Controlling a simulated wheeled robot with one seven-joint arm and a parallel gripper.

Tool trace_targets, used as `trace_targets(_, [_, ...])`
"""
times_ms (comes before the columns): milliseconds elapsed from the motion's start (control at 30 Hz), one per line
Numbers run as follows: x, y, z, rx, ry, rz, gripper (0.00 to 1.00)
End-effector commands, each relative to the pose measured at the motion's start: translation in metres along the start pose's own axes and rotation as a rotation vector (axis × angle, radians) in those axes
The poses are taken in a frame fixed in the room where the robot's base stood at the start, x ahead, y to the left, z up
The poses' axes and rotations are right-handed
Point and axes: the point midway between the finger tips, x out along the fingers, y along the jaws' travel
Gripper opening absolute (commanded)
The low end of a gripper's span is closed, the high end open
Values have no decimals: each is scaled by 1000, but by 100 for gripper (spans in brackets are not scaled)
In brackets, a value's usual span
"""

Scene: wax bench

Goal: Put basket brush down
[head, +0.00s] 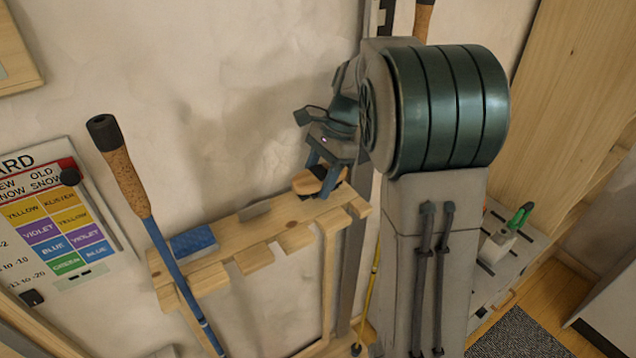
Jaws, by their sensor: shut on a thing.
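The basket brush (308,184), a small light-wood block with a dark part, is at the right end of a wooden rack shelf (228,232). My gripper (323,178) points down and is shut on the brush. The brush is at the height of the shelf top or just over it; I cannot tell whether it touches. The fingers and my arm hide part of the brush.
A cork-handled blue pole (124,182) leans in front at left. A wax chart (62,225) hangs on the wall. A grey bench (510,255) stands at right.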

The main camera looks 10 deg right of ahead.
Motion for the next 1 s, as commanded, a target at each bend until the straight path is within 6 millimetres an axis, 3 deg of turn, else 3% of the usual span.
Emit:
trace_targets(100, [16, 1, -6, 2, -1, 4, 29])
trace_targets(567, [26, -4, -10, 0, 0, 1, 29])
trace_targets(600, [26, -4, -11, 0, 0, 1, 53])
trace_targets(667, [25, -4, -10, 0, 0, 0, 70])
trace_targets(1000, [22, -4, -9, -1, 0, 0, 72])
